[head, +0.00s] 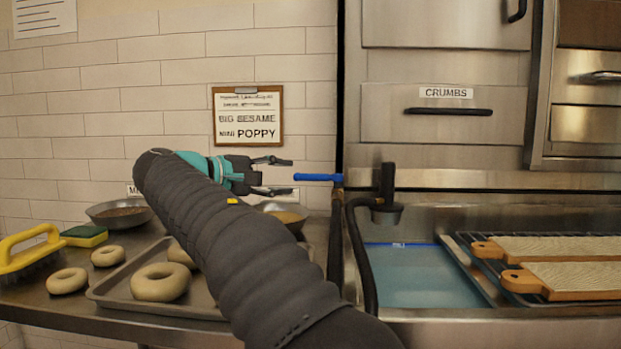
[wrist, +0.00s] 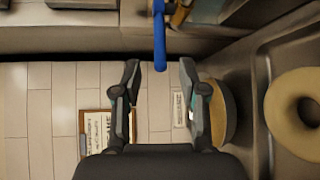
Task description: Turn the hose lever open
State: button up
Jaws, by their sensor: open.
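The hose lever (head: 318,177) is a blue bar that sticks out to the left from the top of a dark upright pipe (head: 336,235). My gripper (head: 290,176) is open and empty in the head view, just left of the lever's free end and at about its height. In the wrist view the lever (wrist: 159,38) shows at the top, beyond and between the two fingertips of my gripper (wrist: 159,68). The fingers look apart from the lever. My dark sleeved arm hides part of the counter in the head view.
A tray (head: 205,308) with bagels and bowls stands on the left counter, near a yellow brush (head: 28,248) and a sponge (head: 84,236). Boards (head: 575,282) lie on a rack at right.

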aim_at(306, 178)
jog(key=x, duration=0.8)
jog(key=shift+w+d, duration=0.1)
jog(key=shift+c, duration=0.2)
grip_shut()
